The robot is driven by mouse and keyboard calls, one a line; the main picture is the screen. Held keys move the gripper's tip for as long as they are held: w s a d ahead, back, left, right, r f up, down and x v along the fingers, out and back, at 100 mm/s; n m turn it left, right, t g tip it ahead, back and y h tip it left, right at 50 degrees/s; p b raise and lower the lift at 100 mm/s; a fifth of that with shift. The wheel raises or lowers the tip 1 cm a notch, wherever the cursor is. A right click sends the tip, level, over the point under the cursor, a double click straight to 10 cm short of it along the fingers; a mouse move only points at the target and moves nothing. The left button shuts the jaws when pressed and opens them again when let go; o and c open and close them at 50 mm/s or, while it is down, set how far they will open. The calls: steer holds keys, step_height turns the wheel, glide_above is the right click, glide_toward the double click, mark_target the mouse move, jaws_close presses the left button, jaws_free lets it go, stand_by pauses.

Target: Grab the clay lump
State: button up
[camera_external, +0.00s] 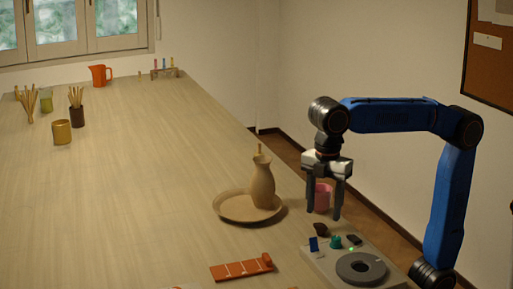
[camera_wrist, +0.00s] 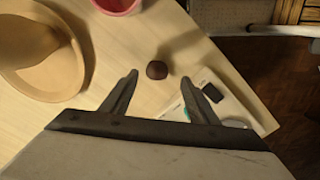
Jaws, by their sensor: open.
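In the wrist view my gripper (camera_wrist: 160,78) shows both fingers spread. The exact height above the lump is hard to tell.
A pink cup (camera_external: 322,198) stands close behind the fingers. A tan vase (camera_external: 262,184) stands on a round tray (camera_external: 228,214) to the left. An orange strip (camera_external: 240,270) lies in front.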

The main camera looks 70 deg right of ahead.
mark_target(321, 223)
steer(key=shift+w+f, duration=0.2)
steer(key=shift+f, duration=2.4)
steer(key=shift+c, duration=0.5)
steer(key=c, duration=1)
